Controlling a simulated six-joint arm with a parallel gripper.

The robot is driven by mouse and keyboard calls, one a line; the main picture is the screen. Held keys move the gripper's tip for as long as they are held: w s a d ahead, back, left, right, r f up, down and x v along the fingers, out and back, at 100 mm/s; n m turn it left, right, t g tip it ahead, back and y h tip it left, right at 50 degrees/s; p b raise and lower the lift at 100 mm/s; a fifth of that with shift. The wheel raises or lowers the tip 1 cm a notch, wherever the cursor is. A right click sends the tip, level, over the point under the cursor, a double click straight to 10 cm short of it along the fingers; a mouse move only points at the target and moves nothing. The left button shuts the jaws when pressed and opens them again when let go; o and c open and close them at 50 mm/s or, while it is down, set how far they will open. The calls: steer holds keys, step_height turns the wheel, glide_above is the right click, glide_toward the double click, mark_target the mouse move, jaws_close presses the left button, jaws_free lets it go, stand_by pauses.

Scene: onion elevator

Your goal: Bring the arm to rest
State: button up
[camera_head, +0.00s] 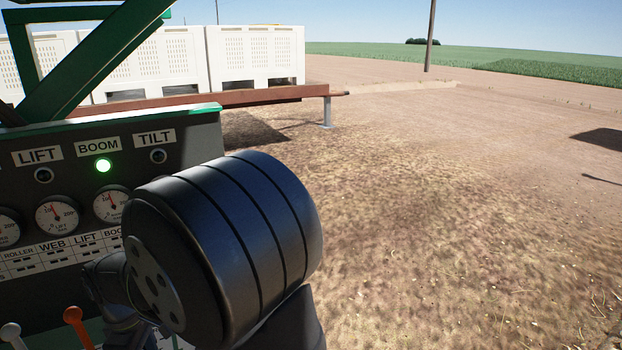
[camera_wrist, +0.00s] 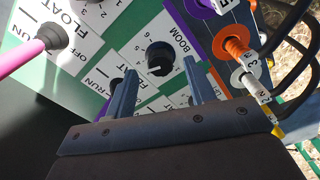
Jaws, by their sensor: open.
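My gripper (camera_wrist: 158,85) shows in the wrist view with its two blue-grey fingers apart and nothing between them. Past the fingertips is a black knob (camera_wrist: 160,58) beside the BOOM label on a green, white and purple panel (camera_wrist: 90,50). I cannot tell the exact gap between knob and fingers. In the head view, my dark arm fills the middle and hides part of the control console (camera_head: 190,135); my gripper does not show there. The BOOM lamp (camera_head: 103,166) is lit green, while the LIFT lamp (camera_head: 44,175) and TILT lamp (camera_head: 158,156) are dark.
A pink lever (camera_wrist: 22,58) stands at the wrist view's left. Orange and purple fittings (camera_wrist: 235,48) and black hoses (camera_wrist: 295,45) are at its right. An orange lever (camera_head: 75,318) rises beside my arm. White crates (camera_head: 255,50) stand on a trailer behind; open soil lies right.

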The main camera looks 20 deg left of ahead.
step_height(320, 180, up, 9)
steer(key=shift+r, duration=0.15)
stand_by(0.6)
steer(key=w+d+r+m+y, duration=0.25)
steer(key=w+d+m, duration=0.75)
steer(key=w+d, duration=0.85)
steer(key=w+d+r+m+t, duration=0.1)
steer(key=w+d+m+t, duration=0.15)
steer(key=d, duration=0.55)
steer(key=w+d+m+t, duration=0.15)
steer(key=d+m, duration=0.25)
steer(key=d, duration=0.4)
steer(key=w+d+r+m+t, duration=0.1)
steer(key=w+d+m, duration=0.1)
steer(key=d+m, duration=0.35)
steer(key=s+d+m+t+h, duration=0.1)
steer(key=s+d+m+t, duration=0.2)
steer(key=d, duration=1.1)
steer(key=s+a+f+m+g+h, duration=0.1)
steer(key=s+f, duration=0.4)
steer(key=s, duration=0.5)
steer(key=s+a+f+g+h, duration=0.1)
steer(key=s+f+g+h, duration=0.1)
steer(key=s+f, duration=0.4)
steer(key=s, duration=0.4)
steer(key=shift+s+m+h, duration=0.3)
steer(key=shift+m+h, duration=0.05)
steer(key=shift+m, duration=0.05)
